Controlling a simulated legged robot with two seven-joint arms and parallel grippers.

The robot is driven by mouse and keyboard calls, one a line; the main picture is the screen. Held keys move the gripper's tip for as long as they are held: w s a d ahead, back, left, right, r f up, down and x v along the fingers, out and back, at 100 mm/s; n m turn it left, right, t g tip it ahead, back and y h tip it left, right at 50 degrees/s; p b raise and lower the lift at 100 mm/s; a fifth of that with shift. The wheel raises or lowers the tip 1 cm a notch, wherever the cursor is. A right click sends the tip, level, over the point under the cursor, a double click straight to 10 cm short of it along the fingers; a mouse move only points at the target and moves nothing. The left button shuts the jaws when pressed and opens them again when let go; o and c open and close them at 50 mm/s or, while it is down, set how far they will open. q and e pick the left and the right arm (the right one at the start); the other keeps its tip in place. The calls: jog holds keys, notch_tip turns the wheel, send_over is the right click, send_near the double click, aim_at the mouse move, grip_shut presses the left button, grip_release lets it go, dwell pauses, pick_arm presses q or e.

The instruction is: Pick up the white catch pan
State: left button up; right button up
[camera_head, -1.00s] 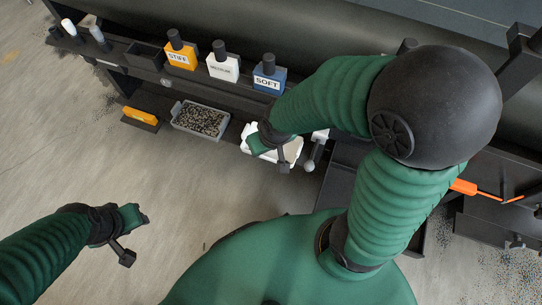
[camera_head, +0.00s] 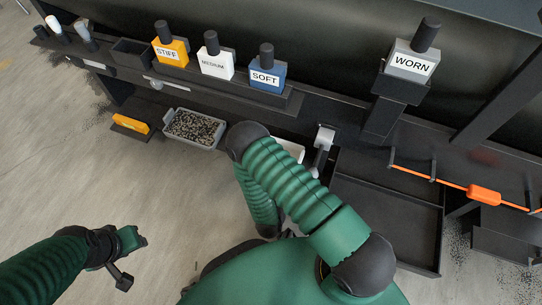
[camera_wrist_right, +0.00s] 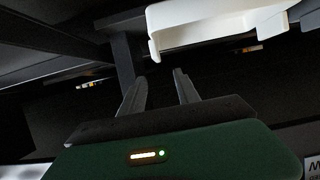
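The white catch pan (camera_head: 290,148) is mostly hidden behind my right arm in the head view; only a white part shows beneath the dark bench. In the right wrist view the catch pan (camera_wrist_right: 215,22) is a shallow white tray with a raised rim, at the top right. My right gripper (camera_wrist_right: 158,75) is open and empty, its two fingers apart below and left of the pan, not touching it in the picture. The right gripper is hidden in the head view. My left gripper (camera_head: 137,258) is open and empty above the bare floor at the lower left.
A grey bin of granules (camera_head: 193,128) and a yellow block (camera_head: 131,122) sit left of the pan. A white-and-grey handle (camera_head: 322,140) stands right of it. STIFF (camera_head: 171,50), MEDIUM (camera_head: 215,62) and SOFT (camera_head: 266,74) blocks line the shelf. A dark tray (camera_head: 385,215) lies right.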

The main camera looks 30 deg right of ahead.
jog(key=b+x, duration=0.1)
jog(key=x, duration=0.2)
jog(key=b+x, duration=0.1)
jog(key=x, duration=0.2)
jog(key=b+x, duration=0.2)
jog(key=x, duration=0.1)
jog(key=shift+d+f, duration=0.15)
jog(key=shift+f, duration=0.25)
jog(key=b+x, duration=0.3)
jog(key=f+b+x, duration=0.1)
jog(key=b+x, duration=0.1)
jog(key=shift+s+d, duration=0.15)
jog(key=shift+r, duration=0.2)
grip_shut()
